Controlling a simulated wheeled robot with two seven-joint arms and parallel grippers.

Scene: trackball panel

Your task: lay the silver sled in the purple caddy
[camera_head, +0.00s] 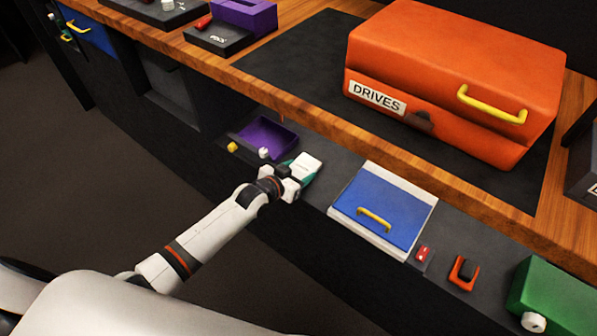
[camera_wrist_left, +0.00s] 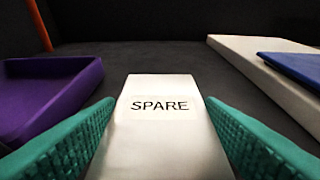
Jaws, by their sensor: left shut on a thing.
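The silver sled (camera_head: 305,166) is a pale flat block marked "SPARE" (camera_wrist_left: 160,130) in the left wrist view. My left gripper (camera_wrist_left: 160,100) is shut on it, with a teal finger pad along each side. The purple caddy (camera_head: 268,135) is a shallow open tray on the dark lower ledge, just left of the gripper in the head view. Its near wall (camera_wrist_left: 85,92) shows at the left of the wrist view, and no contents are visible. The sled is beside the caddy, apart from it. I cannot tell its exact height above the ledge. My right gripper is not in view.
A white knob (camera_head: 264,153) and a yellow knob (camera_head: 232,147) sit near the caddy's front. A blue lid (camera_head: 390,205) on a white panel lies right of the sled. A large orange case (camera_head: 450,75) marked "DRIVES" stands on the wooden top behind.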

